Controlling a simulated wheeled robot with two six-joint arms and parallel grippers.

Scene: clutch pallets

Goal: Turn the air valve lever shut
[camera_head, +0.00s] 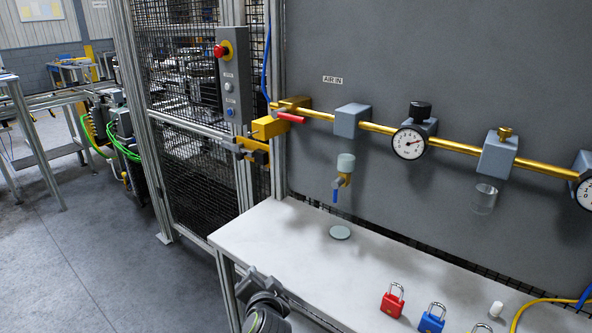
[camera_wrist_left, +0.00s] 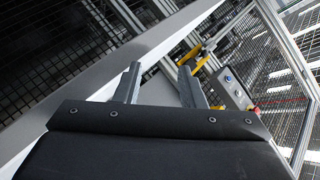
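The red valve lever (camera_head: 291,117) lies along the brass air pipe (camera_head: 320,115) near its left end, by the "AIR IN" label. My left gripper (camera_head: 258,283) is low at the front edge of the white bench, well below and apart from the lever. In the left wrist view its two fingers (camera_wrist_left: 160,84) stand apart with nothing between them. Yellow parts (camera_wrist_left: 193,55) show beyond the right finger; I cannot make out the lever there. My right gripper is not in view.
A control box (camera_head: 232,80) with a red button is on the mesh fence left of the lever. Gauges (camera_head: 409,143) hang along the pipe. The bench's left half is mostly clear.

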